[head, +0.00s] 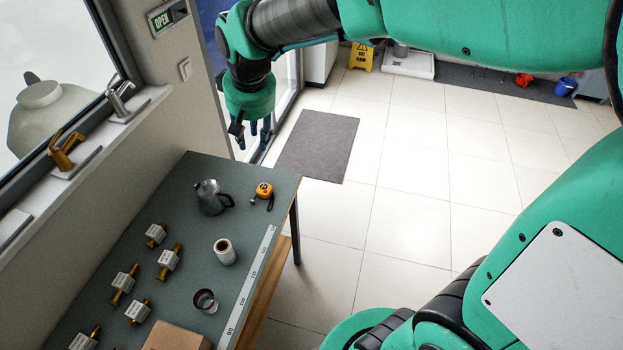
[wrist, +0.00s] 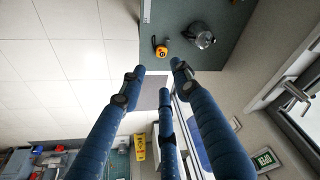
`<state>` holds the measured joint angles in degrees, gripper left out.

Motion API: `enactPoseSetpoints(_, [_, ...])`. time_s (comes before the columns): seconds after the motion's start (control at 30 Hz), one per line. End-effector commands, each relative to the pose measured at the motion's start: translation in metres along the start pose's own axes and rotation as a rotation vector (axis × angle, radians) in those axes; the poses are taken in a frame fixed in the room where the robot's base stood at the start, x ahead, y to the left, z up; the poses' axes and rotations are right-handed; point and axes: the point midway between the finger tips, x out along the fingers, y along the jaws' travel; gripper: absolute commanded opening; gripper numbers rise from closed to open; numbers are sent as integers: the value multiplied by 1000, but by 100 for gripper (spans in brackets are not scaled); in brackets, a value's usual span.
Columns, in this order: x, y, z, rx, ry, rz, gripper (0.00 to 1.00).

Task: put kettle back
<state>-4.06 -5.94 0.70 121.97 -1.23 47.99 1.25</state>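A dark grey metal kettle (head: 211,197) with a black handle stands upright on the green table (head: 262,184), near its far end. The kettle also shows in the wrist view (wrist: 199,36) on the table's edge region. My gripper (head: 252,140) hangs in the air beyond the far end of the table, above and apart from the kettle. In the wrist view its blue fingers (wrist: 160,85) are spread with nothing between them.
An orange tape measure (head: 264,190) lies right of the kettle. A white roll (head: 224,251), a dark ring-like roll (head: 205,301), several brass fittings (head: 168,261) and a cardboard box (head: 176,338) are nearer. A window wall with taps (head: 66,152) borders the left.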

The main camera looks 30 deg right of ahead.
Motion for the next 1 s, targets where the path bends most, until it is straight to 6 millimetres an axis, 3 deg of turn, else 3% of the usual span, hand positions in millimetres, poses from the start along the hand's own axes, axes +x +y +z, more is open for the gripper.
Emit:
enactPoseSetpoints(0.2, [-39,8,43,14,48,1,32])
enactPoseSetpoints(0.5, [-78,14,104,31,111,3,32])
enactPoseSetpoints(1.0, [-108,20,202,56,206,8,32])
